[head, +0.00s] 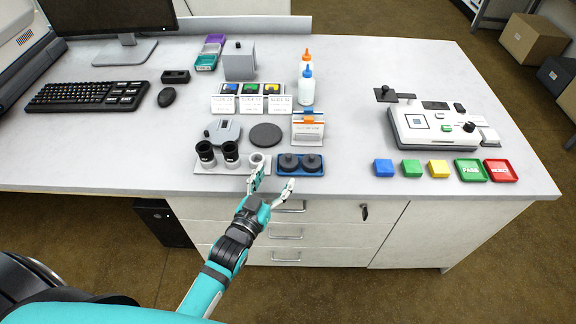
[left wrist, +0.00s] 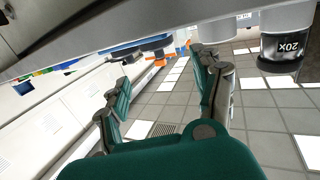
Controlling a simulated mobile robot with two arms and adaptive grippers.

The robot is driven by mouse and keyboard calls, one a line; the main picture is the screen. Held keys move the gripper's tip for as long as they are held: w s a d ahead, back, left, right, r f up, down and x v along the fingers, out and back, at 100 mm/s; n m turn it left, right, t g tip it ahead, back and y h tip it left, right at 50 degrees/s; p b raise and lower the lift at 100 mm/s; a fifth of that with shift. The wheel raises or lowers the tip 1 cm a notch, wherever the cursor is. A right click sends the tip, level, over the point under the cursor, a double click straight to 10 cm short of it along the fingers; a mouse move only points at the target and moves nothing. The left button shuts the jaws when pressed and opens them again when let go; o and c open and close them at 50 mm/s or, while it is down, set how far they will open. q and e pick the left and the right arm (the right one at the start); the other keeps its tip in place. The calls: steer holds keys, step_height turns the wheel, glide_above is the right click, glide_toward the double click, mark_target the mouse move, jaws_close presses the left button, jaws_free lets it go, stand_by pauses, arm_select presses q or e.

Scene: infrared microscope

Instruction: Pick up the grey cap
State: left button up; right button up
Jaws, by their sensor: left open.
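Two dark grey round caps with knobs, the left one (head: 288,162) and the right one (head: 312,162), sit side by side in a blue tray (head: 301,174) at the table's front edge. I cannot tell which one is meant. My left gripper (head: 271,184) is open and empty at the table's front edge, just in front of the tray's left end. Its spread fingers also show in the left wrist view (left wrist: 163,88). My right gripper is not in view.
A white holder (head: 213,168) with two black eyepiece-like cylinders (head: 205,152) stands left of the tray. A lens marked 20X (left wrist: 286,50) shows close in the left wrist view. Behind are a dark disc (head: 266,134) and a label stand (head: 307,130).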

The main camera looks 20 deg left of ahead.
mark_target(287, 159)
arm_select(q)
steer(key=shift+w+d+f+b, duration=0.1)
steer(key=shift+w+d+b, duration=0.1)
steer(key=shift+w, duration=0.45)
steer(key=shift+w+d+b, duration=0.1)
steer(key=shift+w+b, duration=0.05)
steer(key=shift+w, duration=0.45)
steer(key=shift+w+b, duration=0.3)
steer(key=shift+w, duration=0.15)
steer(key=w+b, duration=0.1)
steer(key=w, duration=0.1)
steer(key=w+b, duration=0.1)
steer(key=w, duration=0.1)
steer(key=shift+w+d+f+b, duration=0.15)
steer(key=shift+w+b, duration=0.25)
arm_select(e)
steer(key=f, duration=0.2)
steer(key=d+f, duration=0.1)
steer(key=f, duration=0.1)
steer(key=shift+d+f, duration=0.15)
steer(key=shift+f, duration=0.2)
arm_select(q)
steer(key=c, duration=1)
